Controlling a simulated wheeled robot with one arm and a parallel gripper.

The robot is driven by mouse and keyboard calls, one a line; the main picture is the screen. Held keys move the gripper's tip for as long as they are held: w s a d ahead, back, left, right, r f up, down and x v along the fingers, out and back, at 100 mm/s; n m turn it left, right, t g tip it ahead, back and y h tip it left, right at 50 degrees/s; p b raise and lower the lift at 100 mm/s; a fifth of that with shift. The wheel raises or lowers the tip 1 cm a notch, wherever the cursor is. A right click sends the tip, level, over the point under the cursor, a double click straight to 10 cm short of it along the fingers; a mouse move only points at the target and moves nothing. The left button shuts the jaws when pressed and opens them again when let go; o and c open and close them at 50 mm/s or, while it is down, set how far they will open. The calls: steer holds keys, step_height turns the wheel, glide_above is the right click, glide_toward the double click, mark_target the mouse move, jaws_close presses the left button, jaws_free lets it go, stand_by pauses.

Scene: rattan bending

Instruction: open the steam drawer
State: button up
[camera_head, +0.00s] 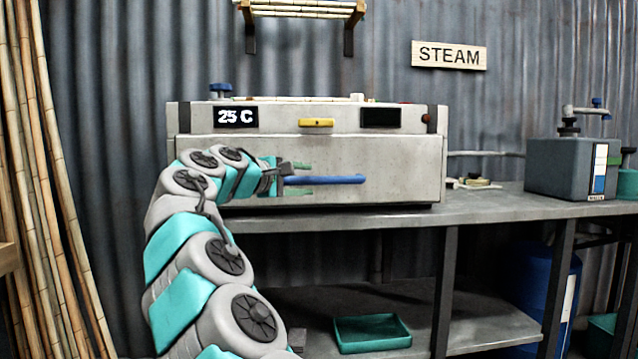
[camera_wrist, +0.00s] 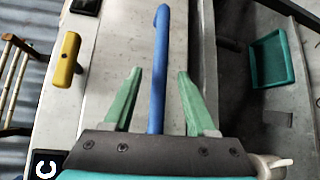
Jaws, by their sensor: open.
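The steam drawer (camera_head: 400,160) is the pale front panel of a grey box on the metal bench, and it looks shut. A blue bar handle (camera_head: 335,180) runs across its front. My gripper (camera_head: 305,179) is at the left part of the handle. In the wrist view the two green fingers (camera_wrist: 156,95) are open, one on each side of the blue handle (camera_wrist: 159,60). Gaps show between the handle and both fingers. The handle's near end is hidden behind the gripper body.
A yellow handle (camera_head: 316,122) sits above the drawer between a "25 C" display (camera_head: 236,117) and a dark panel (camera_head: 380,118). A teal tray (camera_head: 372,333) lies on the lower shelf. A grey tank (camera_head: 570,165) stands right on the bench (camera_head: 490,207). Bamboo poles (camera_head: 45,190) lean at left.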

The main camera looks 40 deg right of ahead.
mark_target(314, 180)
steer(key=x, duration=0.5)
steer(key=shift+d, duration=0.4)
steer(key=shift+f, duration=0.1)
jaws_close()
stand_by(1.0)
